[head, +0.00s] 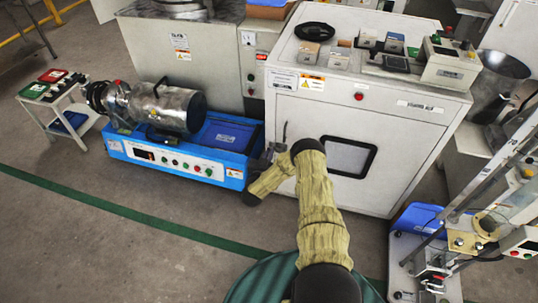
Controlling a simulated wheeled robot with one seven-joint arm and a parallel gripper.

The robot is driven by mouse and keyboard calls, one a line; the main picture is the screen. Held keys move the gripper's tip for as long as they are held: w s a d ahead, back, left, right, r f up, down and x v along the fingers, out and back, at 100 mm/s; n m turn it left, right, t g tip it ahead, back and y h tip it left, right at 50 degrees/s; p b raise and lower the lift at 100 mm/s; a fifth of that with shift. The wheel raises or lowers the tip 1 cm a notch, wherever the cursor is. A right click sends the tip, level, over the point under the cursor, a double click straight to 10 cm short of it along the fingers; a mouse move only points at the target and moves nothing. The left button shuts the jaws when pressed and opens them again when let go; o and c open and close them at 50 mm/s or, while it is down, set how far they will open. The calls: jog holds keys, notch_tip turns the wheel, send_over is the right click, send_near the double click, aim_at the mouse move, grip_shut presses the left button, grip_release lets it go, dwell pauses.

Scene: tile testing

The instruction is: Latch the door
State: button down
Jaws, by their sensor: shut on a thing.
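The door is on the front of a white cabinet machine. Its dark-framed window (348,157) shows right of my arm. The door looks about flush with the front, but my arm covers part of it, so I cannot tell whether it is fully closed. A dark upright handle (284,132) stands at the door's left side. My arm, in a yellowish sleeve, bends in front of the door. My gripper (274,150) is at the handle's lower part and is shut on it. The fingertips are small and partly hidden by the arm.
A blue-based machine (175,160) with a metal cylinder stands close on the left. A metal-framed stand (470,230) is at the right. Small boxes and devices lie on the cabinet top (345,83). The floor at the lower left is clear.

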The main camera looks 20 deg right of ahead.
jog(key=c, duration=1.6)
grip_release()
jog(key=shift+w, duration=0.1)
jog(key=p+v, duration=1.1)
jog(key=v, duration=0.6)
jog(key=shift+a, duration=0.1)
